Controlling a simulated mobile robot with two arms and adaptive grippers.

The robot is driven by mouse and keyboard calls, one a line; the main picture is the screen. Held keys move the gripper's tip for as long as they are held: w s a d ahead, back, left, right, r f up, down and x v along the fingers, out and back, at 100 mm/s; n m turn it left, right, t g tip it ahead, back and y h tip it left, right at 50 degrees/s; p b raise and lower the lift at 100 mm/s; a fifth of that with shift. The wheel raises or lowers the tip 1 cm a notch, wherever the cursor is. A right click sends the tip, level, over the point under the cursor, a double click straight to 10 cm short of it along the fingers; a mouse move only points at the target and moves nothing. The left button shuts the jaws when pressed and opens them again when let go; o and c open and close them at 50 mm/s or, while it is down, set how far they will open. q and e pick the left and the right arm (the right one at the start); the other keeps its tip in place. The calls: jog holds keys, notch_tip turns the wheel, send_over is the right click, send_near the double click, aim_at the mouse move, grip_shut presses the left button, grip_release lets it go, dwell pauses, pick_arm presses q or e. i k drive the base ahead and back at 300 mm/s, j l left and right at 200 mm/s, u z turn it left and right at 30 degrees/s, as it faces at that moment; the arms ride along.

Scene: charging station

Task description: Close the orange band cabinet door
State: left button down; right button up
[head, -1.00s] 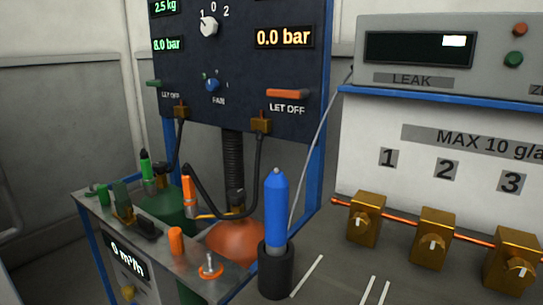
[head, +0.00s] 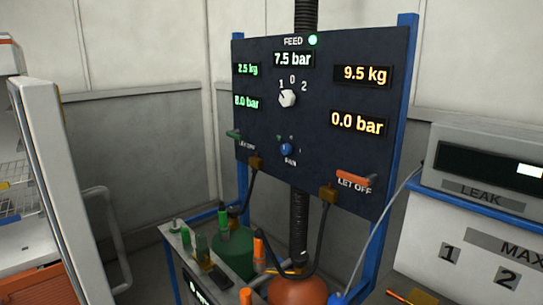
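At the left edge stands a white cabinet with wire shelves (head: 12,172) inside and an orange strip (head: 10,42) at its top corner. A tall pale door (head: 62,185) stands at an angle in front of the shelves, with its edge towards me. The cabinet looks open, since the shelves show beside the door. An orange slatted panel (head: 38,283) shows at the lower left. A grey bar handle (head: 112,225) stands out to the right of the door. The rest of the cabinet is cut off by the picture's edge. Neither gripper is in view.
A dark gauge panel (head: 310,135) on blue posts stands in the middle. Below it are a green cylinder (head: 234,252), an orange-red one (head: 298,291) and a metal-topped unit (head: 177,238). A grey leak tester (head: 480,195) is at the right.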

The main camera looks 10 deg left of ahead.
aim_at(35, 102)
jog(key=u, duration=2.2)
